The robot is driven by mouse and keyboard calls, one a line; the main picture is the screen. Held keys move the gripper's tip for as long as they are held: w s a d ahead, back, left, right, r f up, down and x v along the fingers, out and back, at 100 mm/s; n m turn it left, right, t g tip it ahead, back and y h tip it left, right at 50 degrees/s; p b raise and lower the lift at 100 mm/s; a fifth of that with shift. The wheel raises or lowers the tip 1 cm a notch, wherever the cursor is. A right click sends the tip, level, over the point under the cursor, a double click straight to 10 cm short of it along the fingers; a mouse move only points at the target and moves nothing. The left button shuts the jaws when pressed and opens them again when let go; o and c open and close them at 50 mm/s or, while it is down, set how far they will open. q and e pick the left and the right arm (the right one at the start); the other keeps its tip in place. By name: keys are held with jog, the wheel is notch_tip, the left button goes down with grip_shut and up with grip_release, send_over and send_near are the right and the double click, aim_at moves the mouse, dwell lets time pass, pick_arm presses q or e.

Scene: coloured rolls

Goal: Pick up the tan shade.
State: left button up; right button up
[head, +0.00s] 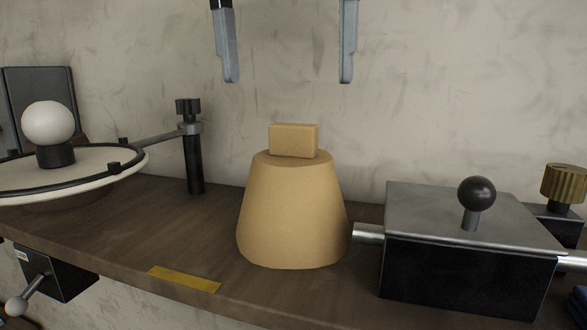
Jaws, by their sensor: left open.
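The tan shade (293,215) stands upright on the brown wooden shelf, in the middle of the head view. It is a tapered cone shape with a tan rectangular block (293,140) on its top. My left gripper (287,80) hangs above it, its two grey fingers spread wide apart, open and empty. The fingertips are above the block, one to its left and one to its right in the picture, not touching it. My right gripper does not show.
A dark box (470,275) with a metal lid and black ball knob stands close to the right. A round pale disc (60,172) with a white ball is at the left, beside a black post (193,160). A yellow strip (185,279) lies near the shelf's front edge.

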aim_at(293, 125)
pick_arm(q)
jog(key=f, duration=0.1)
jog(key=w+f, duration=0.1)
jog(key=f, duration=0.1)
jog(key=shift+w+f+p, duration=0.2)
jog(key=shift+p, duration=0.15)
jog(key=shift+f, duration=0.2)
jog(key=shift+s+d+f+p, duration=0.15)
jog(key=shift+s+f+p, duration=0.1)
jog(key=shift+p, duration=0.15)
jog(key=f+p, duration=0.1)
jog(key=f, duration=0.1)
jog(key=f+p, duration=0.1)
jog(key=shift+w+d+f+p, duration=0.3)
jog(key=shift+f+p, duration=0.05)
jog(key=shift+f, duration=0.5)
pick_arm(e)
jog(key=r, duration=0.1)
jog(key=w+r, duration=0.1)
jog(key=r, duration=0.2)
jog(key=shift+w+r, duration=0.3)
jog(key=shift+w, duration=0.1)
pick_arm(q)
jog(key=c, duration=1.1)
jog(key=shift+r, duration=0.1)
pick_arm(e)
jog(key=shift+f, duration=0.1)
